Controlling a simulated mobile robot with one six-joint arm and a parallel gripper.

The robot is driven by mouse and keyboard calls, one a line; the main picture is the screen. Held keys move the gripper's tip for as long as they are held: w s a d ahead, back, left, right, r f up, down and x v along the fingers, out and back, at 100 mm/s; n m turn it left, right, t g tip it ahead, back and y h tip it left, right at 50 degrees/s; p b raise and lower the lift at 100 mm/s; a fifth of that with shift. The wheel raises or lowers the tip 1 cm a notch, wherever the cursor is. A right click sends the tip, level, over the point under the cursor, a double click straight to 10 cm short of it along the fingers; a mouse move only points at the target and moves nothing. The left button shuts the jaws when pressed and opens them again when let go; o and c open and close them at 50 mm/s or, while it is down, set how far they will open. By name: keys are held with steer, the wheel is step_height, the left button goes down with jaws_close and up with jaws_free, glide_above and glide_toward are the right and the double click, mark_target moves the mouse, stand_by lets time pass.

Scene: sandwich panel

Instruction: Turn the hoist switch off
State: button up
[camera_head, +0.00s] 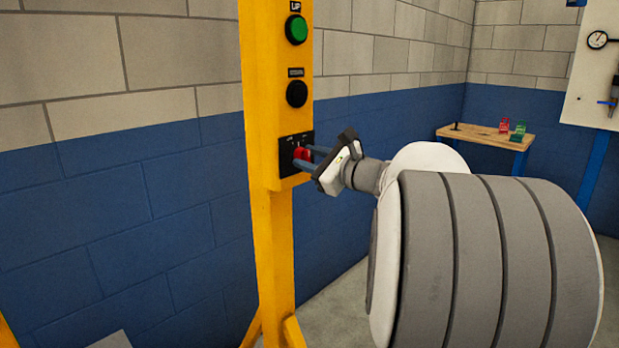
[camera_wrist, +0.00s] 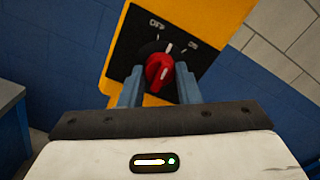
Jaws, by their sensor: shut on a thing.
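The hoist switch is a red knob (camera_head: 301,154) on a black plate low on the yellow post. It also shows in the wrist view (camera_wrist: 159,70), where OFF is marked at the plate's upper left and ON at its right. A white line on the knob seems to point between the two marks, but I cannot tell exactly. My gripper (camera_head: 307,157) reaches the plate from the right and is shut on the knob. In the wrist view my gripper's fingers (camera_wrist: 160,84) stand on both sides of it.
Above the switch on the yellow post (camera_head: 276,240) are a black button (camera_head: 297,93) and a green UP button (camera_head: 296,29). A blue and grey block wall stands behind. A wooden table (camera_head: 485,136) with small red and green items is at the back right.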

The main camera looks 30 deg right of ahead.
steer(key=n+b, duration=0.2)
steer(key=b, duration=0.1)
steer(key=n+b, duration=0.2)
steer(key=shift+f, duration=0.25)
steer(key=shift+r+n+b, duration=0.15)
steer(key=shift+n+b, duration=0.55)
steer(key=shift+b, duration=0.15)
steer(key=shift+r, duration=0.1)
steer(key=o, duration=1)
steer(key=p+v, duration=0.1)
steer(key=v, duration=0.7)
